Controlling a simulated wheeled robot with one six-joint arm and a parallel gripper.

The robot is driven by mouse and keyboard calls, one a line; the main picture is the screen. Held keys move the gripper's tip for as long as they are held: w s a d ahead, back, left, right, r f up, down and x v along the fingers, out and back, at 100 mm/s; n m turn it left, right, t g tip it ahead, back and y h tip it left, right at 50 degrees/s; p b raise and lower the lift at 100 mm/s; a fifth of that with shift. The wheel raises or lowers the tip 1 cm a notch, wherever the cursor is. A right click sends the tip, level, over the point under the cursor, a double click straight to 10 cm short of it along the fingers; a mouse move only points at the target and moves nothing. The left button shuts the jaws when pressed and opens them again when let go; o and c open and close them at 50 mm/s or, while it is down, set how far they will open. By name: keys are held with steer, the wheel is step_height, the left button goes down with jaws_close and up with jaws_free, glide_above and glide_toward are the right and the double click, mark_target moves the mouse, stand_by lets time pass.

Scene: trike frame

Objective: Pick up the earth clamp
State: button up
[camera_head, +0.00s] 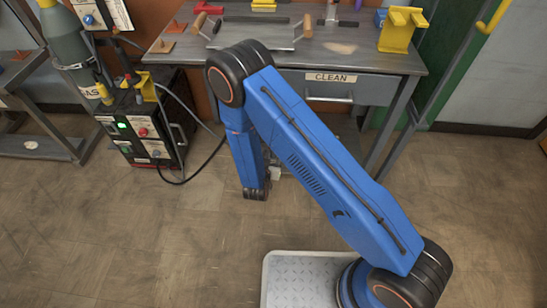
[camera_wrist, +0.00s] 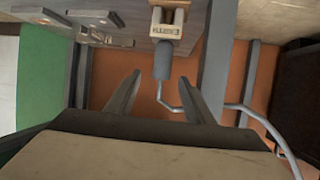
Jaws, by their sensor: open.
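In the wrist view, the earth clamp (camera_wrist: 167,22) is a cream block with a dark-lettered label that seems to read EARTH upside down. A dark grey grip (camera_wrist: 161,60) extends from it towards me, and a grey cable (camera_wrist: 245,107) bends away to the right. My gripper (camera_wrist: 176,79) is open, its two fingers apart with nothing held between them. The clamp is ahead of the fingertips, with its grip in line with the gap. In the head view my blue arm hides the clamp, and the gripper cannot be made out clearly.
A metal workbench (camera_head: 345,50) with a drawer marked CLEAN (camera_head: 335,92) stands behind my arm. A yellow stand (camera_head: 402,30) and hand tools are on top. A welding machine (camera_head: 140,130) with a black cable (camera_head: 205,165) and a gas cylinder (camera_head: 68,45) are at left. The front floor is clear.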

mark_target(274, 155)
steer(key=shift+x, duration=3.15)
steer(key=shift+a, duration=0.15)
steer(key=c, duration=1.1)
